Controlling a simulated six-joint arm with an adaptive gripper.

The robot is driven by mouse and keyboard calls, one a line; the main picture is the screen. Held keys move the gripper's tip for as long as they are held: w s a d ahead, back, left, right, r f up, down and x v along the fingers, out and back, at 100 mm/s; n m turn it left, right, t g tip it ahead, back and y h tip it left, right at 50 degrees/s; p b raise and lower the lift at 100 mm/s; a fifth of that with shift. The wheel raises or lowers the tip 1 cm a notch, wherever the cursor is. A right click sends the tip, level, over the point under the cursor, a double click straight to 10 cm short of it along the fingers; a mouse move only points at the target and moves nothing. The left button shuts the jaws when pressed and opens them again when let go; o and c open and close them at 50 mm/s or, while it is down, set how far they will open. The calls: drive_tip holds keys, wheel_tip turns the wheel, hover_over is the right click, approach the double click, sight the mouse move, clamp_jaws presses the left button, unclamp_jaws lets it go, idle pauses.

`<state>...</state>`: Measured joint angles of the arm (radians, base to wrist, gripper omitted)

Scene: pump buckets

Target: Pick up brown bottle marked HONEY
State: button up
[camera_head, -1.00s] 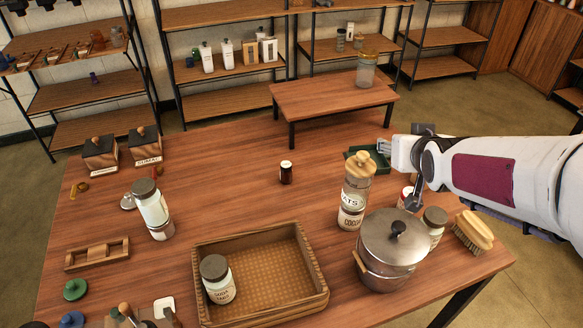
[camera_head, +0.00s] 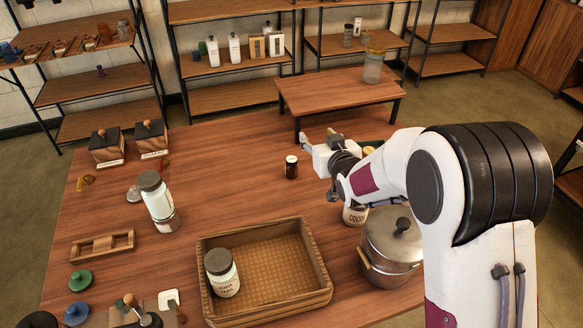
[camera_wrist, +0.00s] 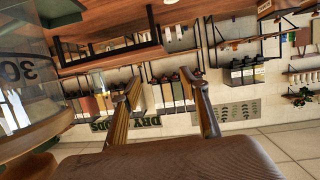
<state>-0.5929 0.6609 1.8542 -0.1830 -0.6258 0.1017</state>
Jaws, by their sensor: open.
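A small dark brown bottle (camera_head: 291,167) with a white cap stands upright in the middle of the wooden table (camera_head: 235,185). Its label is too small to read. My gripper (camera_head: 305,142) is beside the bottle, a little behind and to the right of it in the head view, and apart from it. In the wrist view, the two fingers of my gripper (camera_wrist: 165,92) are spread with nothing between them. The brown bottle does not show in the wrist view.
A clear jar (camera_wrist: 25,85) is close to my gripper in the wrist view. A lidded pot (camera_head: 392,240) and a mostly hidden COCOA jar (camera_head: 354,215) stand below my arm. A wooden tray (camera_head: 318,285) holds a jar (camera_head: 222,272).

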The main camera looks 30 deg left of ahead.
drive_tip(key=s+a+f+y, duration=0.1)
drive_tip(key=a+f, duration=0.3)
drive_tip(key=f, duration=0.1)
drive_tip(key=shift+s+n, duration=0.35)
drive_tip(key=shift+n, duration=0.05)
drive_tip(key=shift+f, duration=0.1)
approach(292, 161)
drive_tip(key=shift+x, duration=1.8)
drive_tip(key=shift+w+d, duration=0.1)
drive_tip(key=shift+w, duration=0.05)
drive_tip(key=shift+x, duration=2.9)
